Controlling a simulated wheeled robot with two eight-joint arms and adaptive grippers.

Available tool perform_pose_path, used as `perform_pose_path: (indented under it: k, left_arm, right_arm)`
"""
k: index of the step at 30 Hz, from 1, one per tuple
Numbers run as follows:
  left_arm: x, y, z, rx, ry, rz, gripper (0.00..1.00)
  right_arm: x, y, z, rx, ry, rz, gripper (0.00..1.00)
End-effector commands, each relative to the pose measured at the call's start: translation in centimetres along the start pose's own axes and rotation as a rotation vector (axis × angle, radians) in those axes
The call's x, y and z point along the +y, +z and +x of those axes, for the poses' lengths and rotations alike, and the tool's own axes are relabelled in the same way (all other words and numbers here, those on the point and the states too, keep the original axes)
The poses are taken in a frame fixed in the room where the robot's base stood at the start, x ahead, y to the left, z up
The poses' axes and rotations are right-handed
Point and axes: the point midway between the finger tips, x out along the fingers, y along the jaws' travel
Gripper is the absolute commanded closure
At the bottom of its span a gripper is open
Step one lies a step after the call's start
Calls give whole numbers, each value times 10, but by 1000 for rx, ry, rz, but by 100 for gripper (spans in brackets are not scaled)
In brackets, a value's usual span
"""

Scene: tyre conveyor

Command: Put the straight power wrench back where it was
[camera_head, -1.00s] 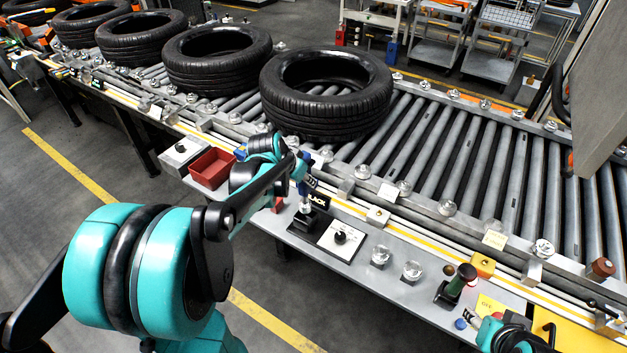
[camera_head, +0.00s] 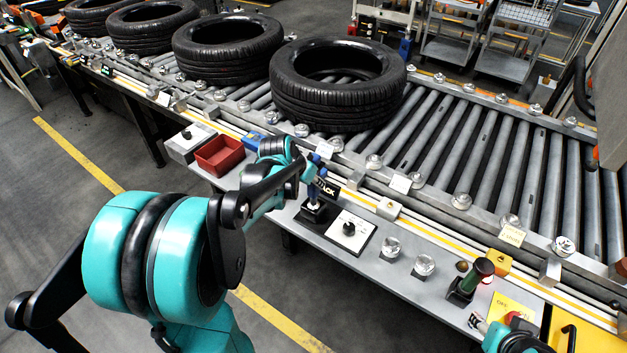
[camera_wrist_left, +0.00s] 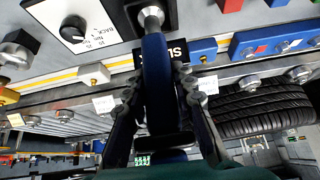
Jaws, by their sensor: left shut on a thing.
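The straight power wrench is blue with a metal nose (camera_head: 314,188). It stands about upright over a small black holder (camera_head: 315,211) on the grey bench ledge. My left gripper (camera_head: 314,166) is shut on it from above and behind. In the left wrist view the blue wrench (camera_wrist_left: 156,75) runs between the two black fingers (camera_wrist_left: 160,88), its metal end pointing to the black holder (camera_wrist_left: 135,8). Whether the nose is fully seated in the holder I cannot tell.
A black sign (camera_head: 327,187) is close behind the wrench. A dial panel (camera_head: 349,232) is on its right and a red bin (camera_head: 219,156) on its left. Tyres (camera_head: 338,82) lie on the roller conveyor behind. A green-handled tool (camera_head: 475,277) stands farther right.

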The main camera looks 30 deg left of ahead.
Motion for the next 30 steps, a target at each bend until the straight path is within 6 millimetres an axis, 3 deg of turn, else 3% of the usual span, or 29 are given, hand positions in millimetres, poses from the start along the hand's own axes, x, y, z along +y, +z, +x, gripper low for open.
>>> perform_pose_path:
  k: [24,25,27,30]
  left_arm:
    - [0,6,10,1,0,0,100]
    - [0,6,10,1,0,0,72]
    - [0,6,9,1,0,0,54]
    - [0,6,9,1,0,0,50]
  right_arm:
    - [0,5,7,0,0,0,54]
    - [0,5,7,0,0,0,54]
    - [0,5,7,0,0,0,54]
    - [0,5,7,0,0,0,54]
